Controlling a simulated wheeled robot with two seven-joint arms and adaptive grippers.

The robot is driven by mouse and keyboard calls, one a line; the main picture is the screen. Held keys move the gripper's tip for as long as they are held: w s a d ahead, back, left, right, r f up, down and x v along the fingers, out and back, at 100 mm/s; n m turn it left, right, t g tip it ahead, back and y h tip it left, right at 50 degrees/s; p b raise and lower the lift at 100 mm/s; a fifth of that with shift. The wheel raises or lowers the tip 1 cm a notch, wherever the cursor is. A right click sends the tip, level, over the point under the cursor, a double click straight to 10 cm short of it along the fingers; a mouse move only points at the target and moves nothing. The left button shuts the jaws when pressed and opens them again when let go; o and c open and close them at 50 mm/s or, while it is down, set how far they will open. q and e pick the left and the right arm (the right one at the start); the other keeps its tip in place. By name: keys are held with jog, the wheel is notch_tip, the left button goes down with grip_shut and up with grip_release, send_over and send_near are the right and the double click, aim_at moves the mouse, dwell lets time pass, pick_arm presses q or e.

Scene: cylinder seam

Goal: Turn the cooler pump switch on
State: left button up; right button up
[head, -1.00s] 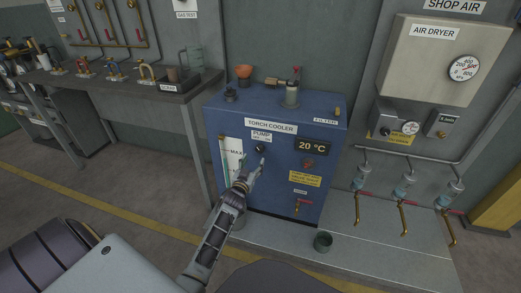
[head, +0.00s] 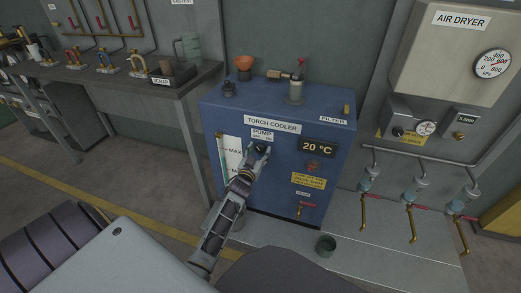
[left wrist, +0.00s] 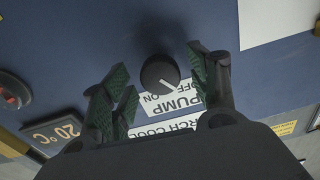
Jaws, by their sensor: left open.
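The torch cooler (head: 240,110) is a blue cabinet with a PUMP label on its front. The pump switch is a round black knob (head: 261,148), partly hidden by my left gripper (head: 258,157) in the head view. In the left wrist view the knob (left wrist: 158,71) shows clearly, with a white pointer line towards the lower right, by the OFF marking. The PUMP label (left wrist: 184,101) appears tilted beside it. The left gripper (left wrist: 160,85) is open, its green-padded fingers on either side of the knob with gaps. My right gripper is not in view.
A 20 °C display (head: 318,147) and a red valve (head: 306,206) are on the cabinet front. A level gauge (head: 231,155) is to the left. A workbench (head: 150,82) adjoins at left.

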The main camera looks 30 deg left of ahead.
pick_arm(q)
jog(key=shift+w, duration=0.15)
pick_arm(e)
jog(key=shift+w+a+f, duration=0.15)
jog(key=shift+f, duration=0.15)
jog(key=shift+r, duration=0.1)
pick_arm(q)
jog(key=c, duration=1)
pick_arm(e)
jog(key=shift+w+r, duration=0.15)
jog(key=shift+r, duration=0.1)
